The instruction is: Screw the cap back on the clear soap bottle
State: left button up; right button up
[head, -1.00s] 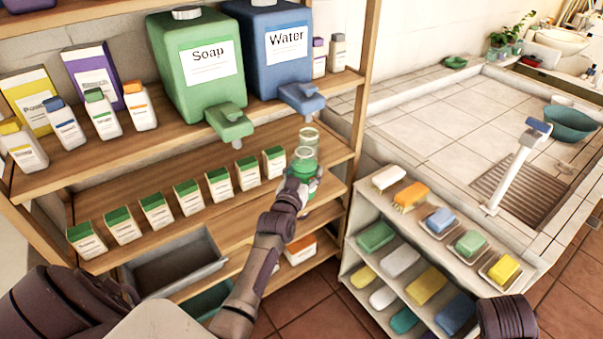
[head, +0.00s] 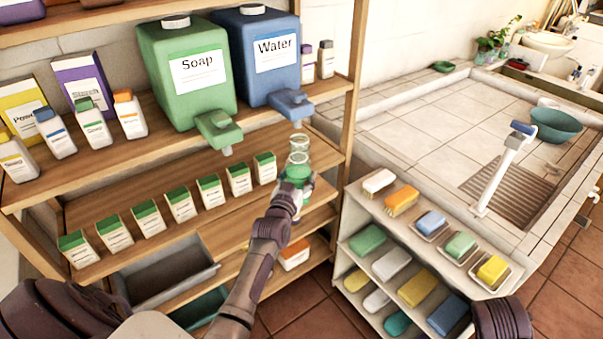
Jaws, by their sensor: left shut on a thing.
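The clear soap bottle (head: 299,158), with green liquid showing in it, is upright in front of the wooden shelves, below the blue dispenser's spout. My left gripper (head: 294,184) is shut around its lower part and hides some of it. The clear upper end of the bottle rises above the fingers. I cannot make out a cap on it or elsewhere. My right gripper is out of view; only a dark part of my right arm shows at the lower right.
A green Soap dispenser (head: 187,75) and a blue Water dispenser (head: 257,60) stand on the shelf above. Several green-topped boxes (head: 181,205) line the shelf to the left. A white rack (head: 345,225) of soaps and brushes stands right, beside the tiled basin (head: 430,120).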

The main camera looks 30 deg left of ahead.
pick_arm(q)
jog(key=s+d+r+m+h, duration=0.1)
jog(key=s+d, duration=0.5)
jog(key=s, duration=0.3)
jog(key=s+d+r+m+h+b, duration=0.1)
jog(key=s+d+r+h, duration=0.1)
jog(key=s+d, duration=0.4)
jog(key=s+d+r+h+b, duration=0.1)
jog(key=s+d, duration=0.5)
jog(key=s, duration=0.6)
jog(key=shift+r+m+t, duration=0.3)
jog(key=shift+r+m, duration=0.1)
jog(key=shift+r, duration=0.1)
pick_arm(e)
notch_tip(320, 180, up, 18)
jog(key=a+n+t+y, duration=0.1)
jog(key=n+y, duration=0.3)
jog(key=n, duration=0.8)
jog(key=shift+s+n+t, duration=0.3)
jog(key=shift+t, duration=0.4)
pick_arm(q)
jog(key=shift+d, duration=0.1)
